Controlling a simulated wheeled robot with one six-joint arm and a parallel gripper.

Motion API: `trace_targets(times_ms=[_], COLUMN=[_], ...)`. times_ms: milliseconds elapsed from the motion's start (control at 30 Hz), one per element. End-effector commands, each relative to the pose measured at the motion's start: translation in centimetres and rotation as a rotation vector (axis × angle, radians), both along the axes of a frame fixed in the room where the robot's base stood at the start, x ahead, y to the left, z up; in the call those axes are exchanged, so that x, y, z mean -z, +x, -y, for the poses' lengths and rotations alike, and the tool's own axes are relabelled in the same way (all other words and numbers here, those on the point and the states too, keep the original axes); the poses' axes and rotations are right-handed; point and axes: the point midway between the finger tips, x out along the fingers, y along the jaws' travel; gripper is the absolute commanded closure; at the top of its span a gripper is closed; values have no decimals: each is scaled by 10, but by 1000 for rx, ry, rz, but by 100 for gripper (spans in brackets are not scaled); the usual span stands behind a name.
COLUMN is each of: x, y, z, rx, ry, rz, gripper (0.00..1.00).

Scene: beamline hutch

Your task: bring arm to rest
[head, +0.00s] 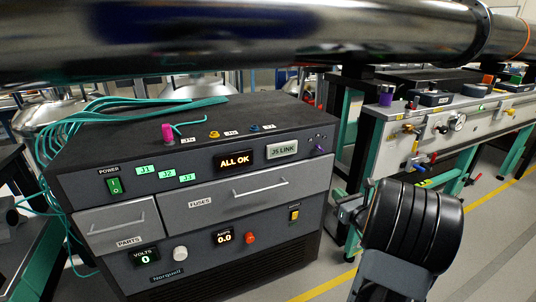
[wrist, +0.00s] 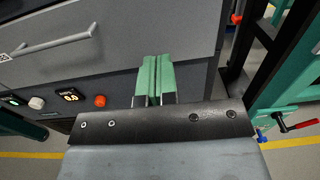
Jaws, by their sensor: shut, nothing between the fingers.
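My gripper (wrist: 155,80) shows in the wrist view with its two green fingers pressed together and nothing between them. It is in front of the lower right part of the dark grey power cabinet (wrist: 190,78), to the right of the red-orange button (wrist: 99,101). I cannot tell if the fingertips touch the cabinet. In the head view my dark, rounded arm (head: 415,225) is at the lower right, beside the cabinet (head: 250,225), and hides most of the gripper there.
The cabinet has a closed FUSES drawer (head: 285,200) and PARTS drawer (head: 100,220) with bar handles. A large metal pipe (head: 250,35) crosses above. A bench (head: 390,145) with valves stands at the right.

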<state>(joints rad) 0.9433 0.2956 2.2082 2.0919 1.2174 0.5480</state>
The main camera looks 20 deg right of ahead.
Motion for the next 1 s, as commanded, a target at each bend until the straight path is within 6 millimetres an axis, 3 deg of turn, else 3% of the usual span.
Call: trace_targets(times_ms=[167,267,367,467,500,600,700,833,1000], x=[-7,-28,-62,-104,-121,-155,-186,-225,-272], y=[1,8,14,9,2,-24,-56,-95,-127], z=[-7,-33,-83,-152,-180,-238,-276,-299,-301], rx=[-24,-111,-282,-529,-642,-910,-1157,-1430,-1671], ry=[-16,-80,-216,-431,-538,-823,-1129,-1532,-2005], rz=[-8,-36,-88,-149,-169,-203,-207,-173,-91], gripper=[100,100,100,100,100,100,100,100,100])
